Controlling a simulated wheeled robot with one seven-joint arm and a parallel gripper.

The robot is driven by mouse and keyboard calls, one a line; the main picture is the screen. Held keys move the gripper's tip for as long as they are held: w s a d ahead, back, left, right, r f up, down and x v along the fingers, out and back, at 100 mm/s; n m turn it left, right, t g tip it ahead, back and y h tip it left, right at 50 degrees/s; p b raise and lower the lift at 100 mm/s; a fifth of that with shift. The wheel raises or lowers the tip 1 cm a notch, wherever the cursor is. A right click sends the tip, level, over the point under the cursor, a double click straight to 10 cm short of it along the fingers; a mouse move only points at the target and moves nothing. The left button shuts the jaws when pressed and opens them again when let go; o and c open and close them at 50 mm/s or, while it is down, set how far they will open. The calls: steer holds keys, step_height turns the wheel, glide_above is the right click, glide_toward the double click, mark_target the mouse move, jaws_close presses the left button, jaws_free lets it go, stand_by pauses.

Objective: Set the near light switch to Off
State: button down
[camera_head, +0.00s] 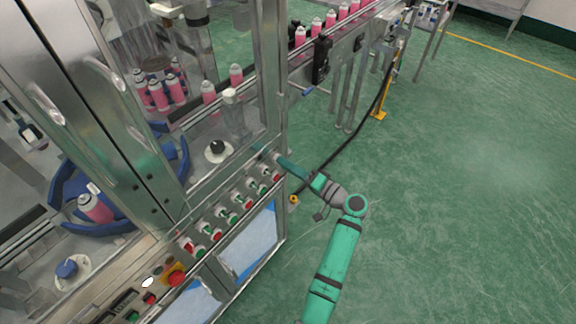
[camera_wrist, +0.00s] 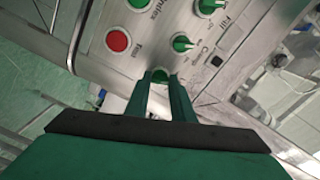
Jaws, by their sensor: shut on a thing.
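My gripper (camera_wrist: 160,86) is at the far end of the machine's switch panel (camera_head: 225,222). In the wrist view its two green fingers stand on either side of a small green control (camera_wrist: 160,76), with the fingertips closed on it. Its face is partly hidden by the fingers, so its setting cannot be read. A green knob with a pale pointer (camera_wrist: 182,44) and a red button (camera_wrist: 118,41) sit close by on the panel. No readable label in either view marks which control is the near light switch.
The steel machine cabinet with glass doors (camera_head: 150,190) fills the left. Pink cans (camera_head: 160,95) stand inside it and on the conveyor behind. A red emergency button (camera_head: 176,277) is at the panel's near end. Green floor (camera_head: 450,200) is clear at the right.

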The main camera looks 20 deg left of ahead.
steer(key=shift+n, duration=0.6)
steer(key=c, duration=1.5)
jaws_free()
steer(key=v, duration=1.1)
steer(key=shift+w, duration=0.1)
